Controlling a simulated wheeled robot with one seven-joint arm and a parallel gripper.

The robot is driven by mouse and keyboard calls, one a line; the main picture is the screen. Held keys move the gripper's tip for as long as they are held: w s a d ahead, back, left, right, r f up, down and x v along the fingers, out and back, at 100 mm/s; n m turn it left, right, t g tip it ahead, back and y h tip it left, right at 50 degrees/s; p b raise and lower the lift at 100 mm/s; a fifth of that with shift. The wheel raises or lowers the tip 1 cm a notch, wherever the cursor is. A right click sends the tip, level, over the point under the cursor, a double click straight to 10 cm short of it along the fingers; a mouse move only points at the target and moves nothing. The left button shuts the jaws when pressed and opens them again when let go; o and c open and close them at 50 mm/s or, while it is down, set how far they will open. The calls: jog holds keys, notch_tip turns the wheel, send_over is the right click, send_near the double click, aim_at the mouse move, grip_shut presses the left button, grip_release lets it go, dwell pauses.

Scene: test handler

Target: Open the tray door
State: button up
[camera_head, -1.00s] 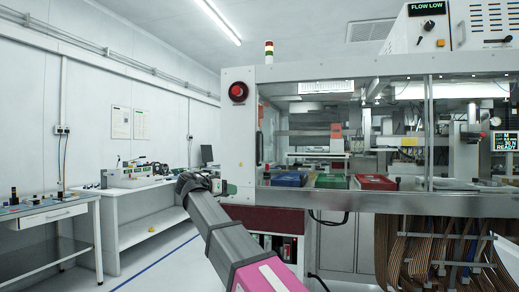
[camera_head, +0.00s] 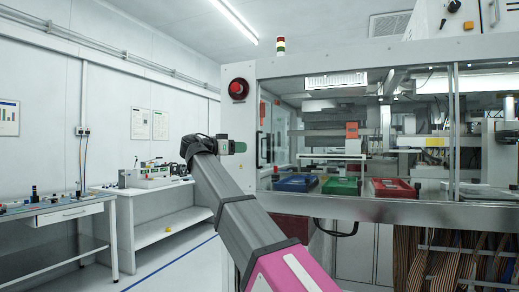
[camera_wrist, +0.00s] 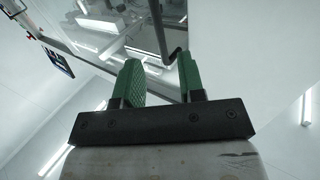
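The handler cabinet has a pale frame (camera_head: 238,116) and clear panels. A narrow clear panel with dark handle-like parts (camera_head: 259,148) stands at its left end; I cannot tell for sure whether this is the tray door. Blue (camera_head: 295,184), green (camera_head: 340,186) and red (camera_head: 392,188) trays lie behind the front glass. My gripper (camera_head: 240,147) appears in front of the cabinet's left edge, below the red button. In the wrist view its two green fingers (camera_wrist: 160,64) are apart with nothing between them. Beyond the tips are a clear panel (camera_wrist: 115,30) and a dark bent bar (camera_wrist: 175,53), apparently a handle.
A red button (camera_head: 238,89) sits on the cabinet's upper left corner. A white bench (camera_head: 165,228) with instruments and a table (camera_head: 55,214) stand along the left wall. Brown cables (camera_head: 440,262) hang under the cabinet at right. Floor at the left is clear.

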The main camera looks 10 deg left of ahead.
send_over(257, 164)
jog(key=shift+w, duration=0.35)
jog(key=shift+c, duration=0.3)
grip_shut()
